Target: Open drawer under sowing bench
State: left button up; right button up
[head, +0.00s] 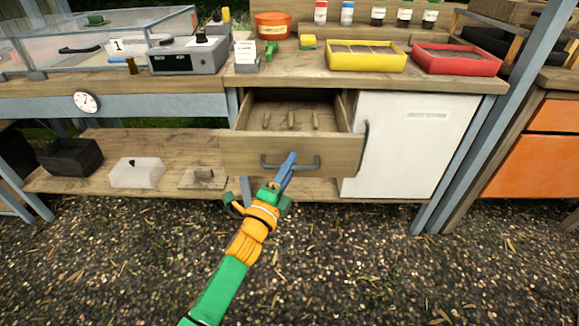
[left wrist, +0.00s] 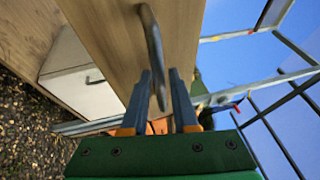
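The wooden drawer (head: 290,154) under the sowing bench (head: 285,80) stands pulled out, with its inside showing from above. Several small wooden pieces (head: 292,119) are in it. A dark bar handle (head: 304,165) is on its front. In the left wrist view, the handle (left wrist: 152,45) reaches between the two fingers of my left gripper (left wrist: 161,75). The fingers are apart, with small gaps beside the bar. My right gripper is in neither view.
A white cabinet door (head: 405,145) is right of the drawer. A yellow tray (head: 366,57) and a red tray (head: 455,60) stand on the bench top. A lower shelf (head: 105,150) with boxes is at the left. Gravel ground in front is clear.

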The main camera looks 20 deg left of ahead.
pick_arm(q)
jog(key=v, duration=0.7)
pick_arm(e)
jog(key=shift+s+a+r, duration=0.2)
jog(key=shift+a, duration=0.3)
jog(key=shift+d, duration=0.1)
